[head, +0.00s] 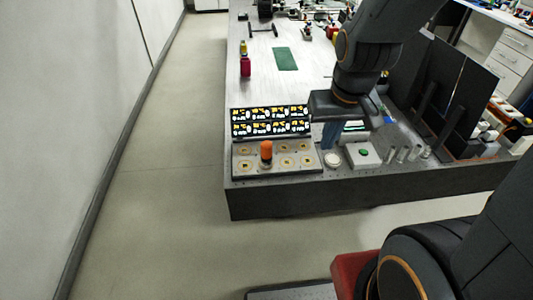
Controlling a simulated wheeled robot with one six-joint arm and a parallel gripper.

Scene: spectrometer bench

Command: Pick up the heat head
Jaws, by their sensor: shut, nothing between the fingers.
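An upright piece with an orange top and a dark base (266,150) stands on the pale panel at the bench's near left corner. It may be the heat head, but no label on it can be read. My gripper (327,146) points down over the near part of the bench, to the right of the orange piece and apart from it. Its bluish fingers are together with nothing seen between them. My gripper body and arm hide part of the bench behind.
Black-and-yellow cards (270,121) stand behind the panel (245,166) with round sockets. A white box with a green button (363,153) and small cylinders sit right of my gripper. Dark upright plates (452,95) stand farther right.

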